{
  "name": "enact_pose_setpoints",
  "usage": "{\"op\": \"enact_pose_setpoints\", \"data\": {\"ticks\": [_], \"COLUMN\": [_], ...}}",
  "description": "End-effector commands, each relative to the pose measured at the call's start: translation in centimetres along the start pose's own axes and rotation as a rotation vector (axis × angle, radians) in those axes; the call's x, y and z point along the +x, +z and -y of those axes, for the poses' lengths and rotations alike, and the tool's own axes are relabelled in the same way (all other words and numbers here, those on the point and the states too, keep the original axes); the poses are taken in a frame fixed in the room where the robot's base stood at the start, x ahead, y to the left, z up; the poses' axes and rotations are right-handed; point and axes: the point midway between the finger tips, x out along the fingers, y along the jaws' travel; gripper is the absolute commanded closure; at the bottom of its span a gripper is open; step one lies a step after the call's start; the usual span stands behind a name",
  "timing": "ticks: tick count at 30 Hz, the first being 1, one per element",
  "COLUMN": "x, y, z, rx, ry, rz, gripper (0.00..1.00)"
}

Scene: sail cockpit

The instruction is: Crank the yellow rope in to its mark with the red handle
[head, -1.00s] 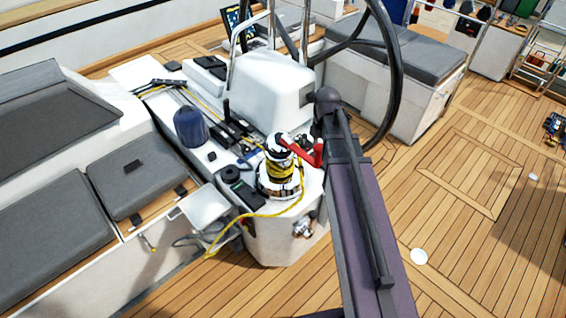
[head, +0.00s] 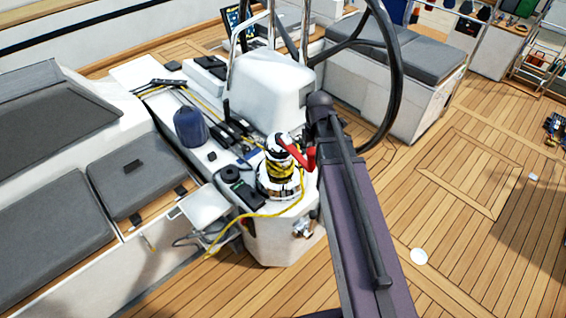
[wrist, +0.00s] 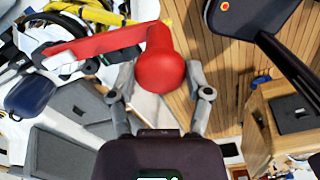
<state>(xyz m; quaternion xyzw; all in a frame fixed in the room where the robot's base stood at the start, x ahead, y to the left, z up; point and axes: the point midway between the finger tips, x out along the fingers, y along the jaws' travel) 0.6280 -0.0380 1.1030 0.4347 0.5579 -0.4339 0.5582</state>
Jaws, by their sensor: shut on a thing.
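The winch (head: 278,172) stands on the white console with several turns of yellow rope (head: 275,214) around its drum. The rope's tail hangs off the front in a loop toward the lower left. The red handle (head: 308,155) sits on top of the winch and points right, toward my arm. In the wrist view, my gripper (wrist: 160,78) is shut on the round red knob of the handle (wrist: 100,44), one finger on each side. In the head view, my own arm hides the gripper. I cannot make out a mark on the rope.
A dark blue bag-like object (head: 190,127) stands on the console left of the winch. The black steering wheel (head: 398,80) rises behind my arm. Grey cushions (head: 130,182) lie at the left. The wooden deck (head: 470,190) at right is mostly open.

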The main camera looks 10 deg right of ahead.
Motion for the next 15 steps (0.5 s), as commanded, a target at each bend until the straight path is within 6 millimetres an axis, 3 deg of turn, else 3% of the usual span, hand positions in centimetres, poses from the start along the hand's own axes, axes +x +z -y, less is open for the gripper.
{"op": "enact_pose_setpoints", "data": {"ticks": [15], "x": [0.0], "y": [-1.6], "z": [0.1], "rx": [0.071], "ry": [0.0], "rz": [-0.001], "gripper": [0.93]}}
